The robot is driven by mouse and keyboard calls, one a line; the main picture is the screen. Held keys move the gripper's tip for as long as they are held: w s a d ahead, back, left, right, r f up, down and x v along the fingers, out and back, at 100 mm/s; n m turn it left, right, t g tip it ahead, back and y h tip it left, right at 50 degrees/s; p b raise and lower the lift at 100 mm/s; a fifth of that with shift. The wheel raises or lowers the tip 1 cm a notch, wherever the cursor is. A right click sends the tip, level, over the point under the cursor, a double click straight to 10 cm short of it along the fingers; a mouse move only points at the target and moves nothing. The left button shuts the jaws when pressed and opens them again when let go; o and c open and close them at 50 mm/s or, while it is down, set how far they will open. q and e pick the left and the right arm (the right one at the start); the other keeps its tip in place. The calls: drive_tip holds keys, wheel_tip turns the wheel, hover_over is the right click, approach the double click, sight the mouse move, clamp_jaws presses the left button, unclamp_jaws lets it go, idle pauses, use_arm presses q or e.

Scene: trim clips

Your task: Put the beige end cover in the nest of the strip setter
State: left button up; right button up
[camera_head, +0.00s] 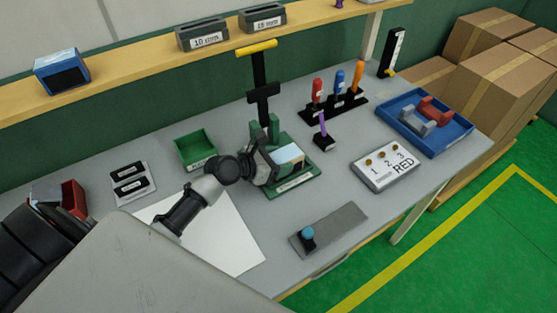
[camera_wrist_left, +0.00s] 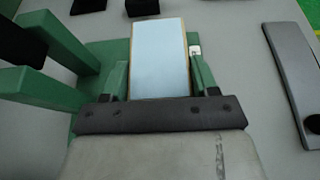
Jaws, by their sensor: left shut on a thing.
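The strip setter has a green base (camera_head: 300,184), a black column (camera_head: 261,75) and a yellow handle (camera_head: 257,47). Its green parts also show in the left wrist view (camera_wrist_left: 70,42). A block with a pale blue top and beige edges, seemingly the end cover (camera_head: 289,155), is at the front of the setter. In the left wrist view the cover (camera_wrist_left: 159,58) lies between two green side pieces. My left gripper (camera_head: 277,160) is shut on it, low over the base. I cannot tell whether the cover touches the nest floor. The right gripper is not in view.
A green tray (camera_head: 196,158) stands left of the setter. A grey plate with a blue knob (camera_head: 307,233) lies in front.

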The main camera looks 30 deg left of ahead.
use_arm(q)
drive_tip(key=o, duration=1)
drive_tip(key=shift+f, duration=0.15)
drive_tip(key=shift+s+r, duration=0.15)
drive_tip(key=shift+r, duration=0.05)
drive_tip(key=v, duration=1.2)
drive_tip(key=shift+b, duration=0.4)
